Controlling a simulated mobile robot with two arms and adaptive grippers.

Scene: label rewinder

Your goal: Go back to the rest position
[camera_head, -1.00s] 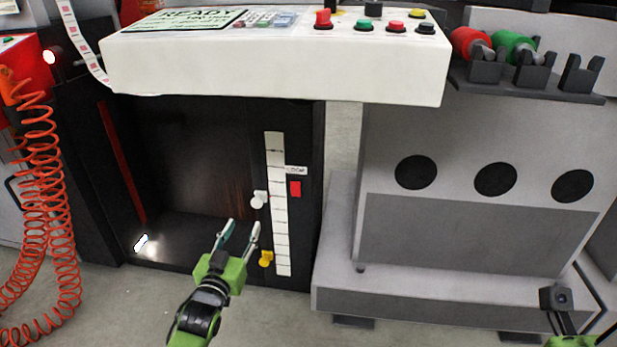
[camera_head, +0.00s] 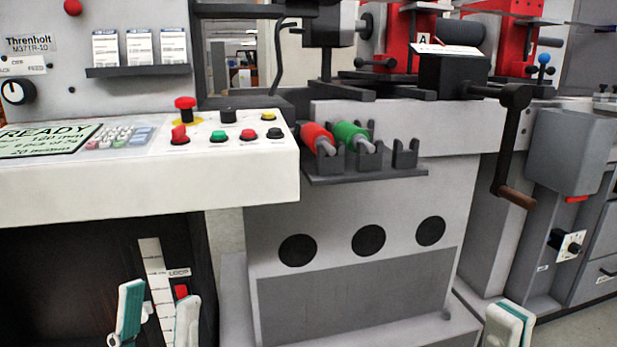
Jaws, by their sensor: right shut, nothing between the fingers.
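My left gripper (camera_head: 160,292) is at the lower left of the head view, in front of the dark cabinet opening. Its two white and teal fingers point up and stand apart with nothing held between them. My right gripper (camera_head: 509,312) is at the bottom edge, right of the grey machine base. Its fingers are together and hold nothing. The rest of both arms is out of the picture.
A white control panel (camera_head: 150,185) with several buttons juts out at the left, above my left gripper. A grey rack (camera_head: 365,172) holds a red and a green roller. A crank handle (camera_head: 512,150) hangs at the right. Floor shows at the lower right.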

